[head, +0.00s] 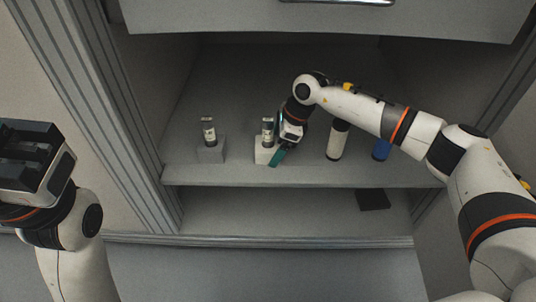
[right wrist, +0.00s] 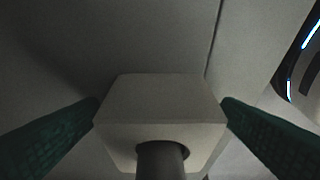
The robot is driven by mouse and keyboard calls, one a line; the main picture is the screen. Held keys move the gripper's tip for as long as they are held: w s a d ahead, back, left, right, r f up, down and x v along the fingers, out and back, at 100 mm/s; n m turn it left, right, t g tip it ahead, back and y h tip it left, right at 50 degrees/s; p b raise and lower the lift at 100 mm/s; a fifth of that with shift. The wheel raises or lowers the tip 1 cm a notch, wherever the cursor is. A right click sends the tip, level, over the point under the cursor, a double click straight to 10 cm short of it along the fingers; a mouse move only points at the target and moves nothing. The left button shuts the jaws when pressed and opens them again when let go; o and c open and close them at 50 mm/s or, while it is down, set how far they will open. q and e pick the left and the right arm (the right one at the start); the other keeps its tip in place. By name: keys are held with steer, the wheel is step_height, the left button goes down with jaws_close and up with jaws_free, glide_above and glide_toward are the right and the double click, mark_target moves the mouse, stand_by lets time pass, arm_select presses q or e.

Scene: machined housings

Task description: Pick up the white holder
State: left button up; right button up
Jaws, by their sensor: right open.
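The white holder (head: 264,155) is a small pale block on the cabinet shelf, with a small labelled vial (head: 268,131) standing in it. My right gripper (head: 279,157) is at the holder's right side, its teal finger in front of the block's right edge. In the right wrist view the holder (right wrist: 160,105) lies between the two green fingers, with a grey cylinder in its round hole. The right gripper is open, with a finger on each side; whether they touch the block is unclear. My left gripper (head: 28,160) is at the left edge, away from the shelf, its jaw opening unclear.
A grey holder (head: 211,154) with a similar vial (head: 208,130) stands to the left. A white bottle with a black cap (head: 337,142) and a blue object (head: 381,149) stand right, partly near my arm. A dark flat item (head: 374,199) lies on the lower level.

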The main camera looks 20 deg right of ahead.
steer(key=shift+a+f, duration=0.15)
steer(key=shift+f, duration=0.2)
steer(key=shift+c, duration=0.4)
steer(key=c, duration=0.9)
steer(key=shift+r, duration=0.1)
steer(key=shift+c, duration=0.6)
